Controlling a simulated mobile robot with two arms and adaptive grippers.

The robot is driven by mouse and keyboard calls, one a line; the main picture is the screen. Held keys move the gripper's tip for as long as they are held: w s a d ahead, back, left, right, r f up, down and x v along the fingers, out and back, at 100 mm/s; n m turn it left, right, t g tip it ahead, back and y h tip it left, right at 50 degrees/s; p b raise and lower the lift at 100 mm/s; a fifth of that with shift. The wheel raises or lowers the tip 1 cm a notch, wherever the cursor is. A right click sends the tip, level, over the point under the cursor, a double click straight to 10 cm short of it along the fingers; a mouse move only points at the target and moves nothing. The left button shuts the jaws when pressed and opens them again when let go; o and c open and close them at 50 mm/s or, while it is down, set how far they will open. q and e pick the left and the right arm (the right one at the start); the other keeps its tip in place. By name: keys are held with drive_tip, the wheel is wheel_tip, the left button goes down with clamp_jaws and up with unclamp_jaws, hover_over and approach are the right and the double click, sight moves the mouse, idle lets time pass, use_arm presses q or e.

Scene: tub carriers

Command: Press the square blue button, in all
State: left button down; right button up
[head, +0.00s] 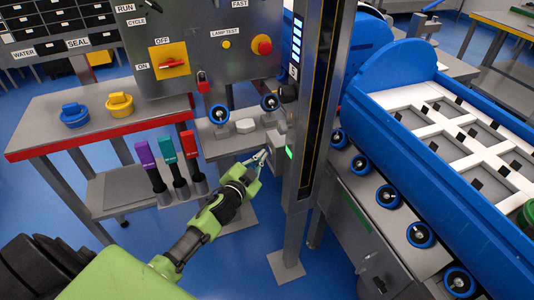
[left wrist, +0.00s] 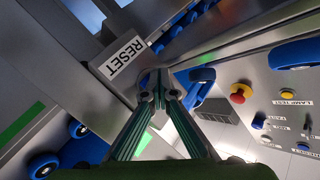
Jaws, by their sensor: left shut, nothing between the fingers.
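My left gripper (head: 262,156) is shut and empty, low beside the grey upright post. Its fingertips are close to a small grey box (head: 280,140) on the post's left side; I cannot tell whether they touch. In the left wrist view the closed fingertips (left wrist: 160,82) lie just beside a white RESET label (left wrist: 122,57). No square blue button can be made out clearly in either view; the fingers may hide it. A small blue knob (left wrist: 258,120) shows on a panel in the left wrist view, its shape too small to tell. My right gripper is not in view.
The grey post (head: 312,110) stands right of my gripper. A control panel (head: 210,75) with a red emergency stop (head: 262,45) is behind it. A roller conveyor (head: 375,220) and blue tub carrier (head: 440,150) are right. Colored handles (head: 167,150) stand left.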

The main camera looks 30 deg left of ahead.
use_arm(q)
drive_tip(key=shift+s+a, duration=0.5)
drive_tip(key=shift+s, duration=0.1)
drive_tip(key=shift+s+a+p, duration=0.65)
drive_tip(key=shift+s+a, duration=1)
drive_tip(key=shift+s, duration=0.25)
